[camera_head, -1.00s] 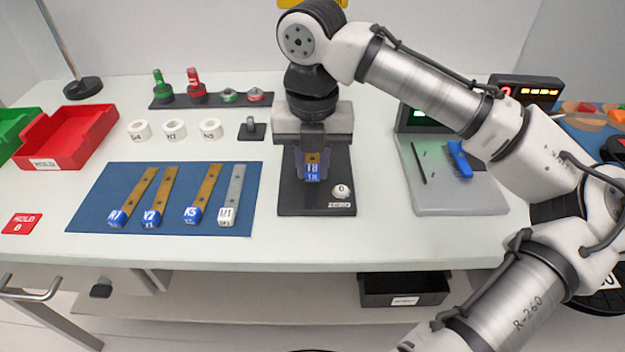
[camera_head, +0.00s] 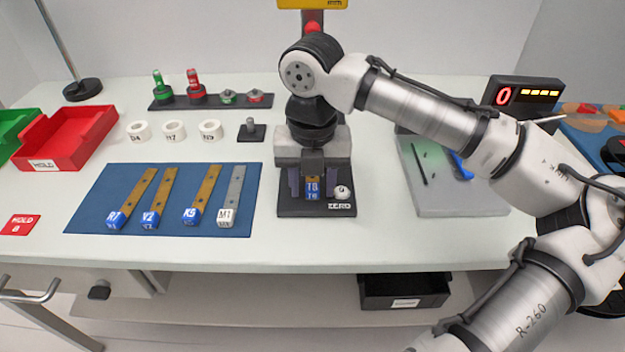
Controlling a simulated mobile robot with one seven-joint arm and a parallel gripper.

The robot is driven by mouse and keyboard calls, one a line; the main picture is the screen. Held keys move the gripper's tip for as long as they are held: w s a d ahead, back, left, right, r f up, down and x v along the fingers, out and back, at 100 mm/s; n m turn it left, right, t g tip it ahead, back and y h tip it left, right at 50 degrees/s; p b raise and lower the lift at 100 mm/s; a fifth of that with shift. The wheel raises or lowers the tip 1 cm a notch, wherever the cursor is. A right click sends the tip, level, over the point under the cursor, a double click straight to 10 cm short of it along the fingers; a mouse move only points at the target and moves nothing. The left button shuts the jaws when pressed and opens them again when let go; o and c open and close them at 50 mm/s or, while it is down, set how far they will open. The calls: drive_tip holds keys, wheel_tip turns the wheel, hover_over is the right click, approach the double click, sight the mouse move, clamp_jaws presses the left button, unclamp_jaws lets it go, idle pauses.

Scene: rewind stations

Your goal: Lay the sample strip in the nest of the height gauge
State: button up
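The sample strip (camera_head: 313,188), with a blue end block marked T8, lies on the dark base of the height gauge (camera_head: 290,208), label end toward me. My gripper (camera_head: 313,184) is low over the gauge with its two fingers spread apart, one on each side of the strip with gaps between. My gripper's body hides the rear of the strip and most of the nest, so I cannot tell how fully it is seated. A white ZERO button (camera_head: 342,192) is right of the strip.
A blue mat (camera_head: 95,215) at left holds several labelled strips. Behind it are white rings (camera_head: 174,131) and a dark rack (camera_head: 212,101). A red HOLD bin (camera_head: 72,140) stands far left. A grey tray (camera_head: 455,205) and a display reading 0 (camera_head: 522,93) are at right.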

drive_tip(key=shift+r, duration=0.1)
wheel_tip(320, 180, up, 12)
drive_tip(key=p, duration=0.1)
idle(0.4)
